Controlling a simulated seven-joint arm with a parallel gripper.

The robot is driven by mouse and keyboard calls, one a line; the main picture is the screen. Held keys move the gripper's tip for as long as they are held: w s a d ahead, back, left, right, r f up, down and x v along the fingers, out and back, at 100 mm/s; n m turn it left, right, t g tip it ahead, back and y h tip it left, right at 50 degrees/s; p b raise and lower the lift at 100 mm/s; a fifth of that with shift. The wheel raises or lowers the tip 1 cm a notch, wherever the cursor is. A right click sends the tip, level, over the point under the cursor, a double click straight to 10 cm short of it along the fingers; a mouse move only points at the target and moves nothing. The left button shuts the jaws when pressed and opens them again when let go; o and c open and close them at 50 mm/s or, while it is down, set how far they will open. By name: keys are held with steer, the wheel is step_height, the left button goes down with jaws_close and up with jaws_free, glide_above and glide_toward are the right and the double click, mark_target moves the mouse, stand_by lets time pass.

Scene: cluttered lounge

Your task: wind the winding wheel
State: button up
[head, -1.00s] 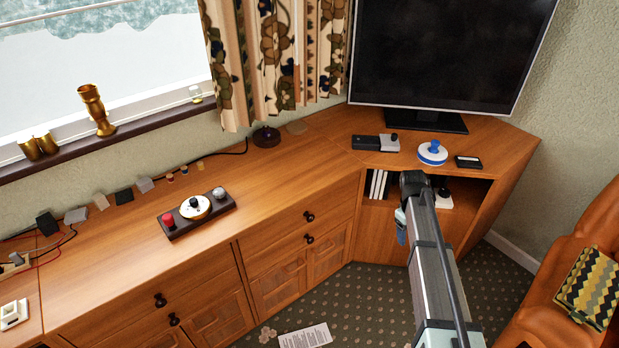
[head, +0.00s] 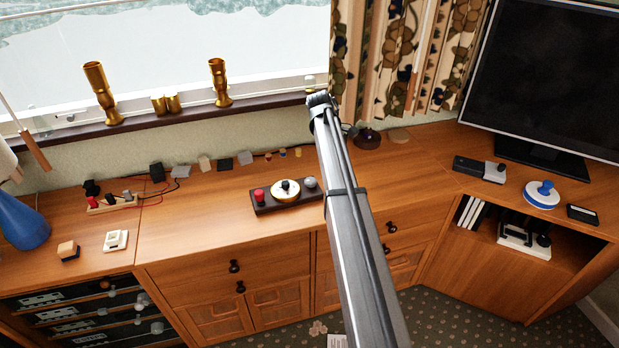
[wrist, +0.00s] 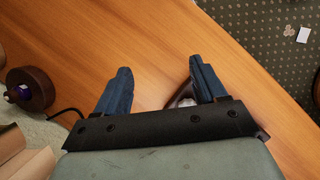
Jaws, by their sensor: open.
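Two things here have a round turning part, and I cannot tell for certain which is the winding wheel. A blue-and-white wheel with an upright blue knob (head: 541,194) lies on the corner cabinet at the right. A cream-and-gold disc with a black knob (head: 285,191) sits on a dark board between a red button and a silver ball. My gripper (wrist: 160,64) is open above the wooden top in the wrist view. A dark curved piece with a pale part shows by its right finger, mostly hidden. In the head view my arm hides the fingers.
A dark round device with a cable (head: 368,138) stands near the curtain; it also shows in the wrist view (wrist: 30,91). Brass vases (head: 220,83) stand on the windowsill. The television (head: 550,75) stands behind the blue-and-white wheel.

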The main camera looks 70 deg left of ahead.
mark_target(310, 180)
steer(key=s+a+r+n, duration=0.1)
steer(key=s+a+r, duration=0.2)
steer(key=s, duration=0.4)
steer(key=s+a+r+n, duration=0.2)
steer(key=s+a, duration=0.2)
steer(key=s, duration=0.2)
steer(key=shift+t, duration=0.4)
steer(key=x, duration=1.3)
steer(key=shift+s+d+f, duration=0.15)
steer(key=shift+f, duration=0.25)
steer(key=c, duration=1.1)
steer(key=shift+o, duration=0.2)
steer(key=shift+m, duration=0.5)
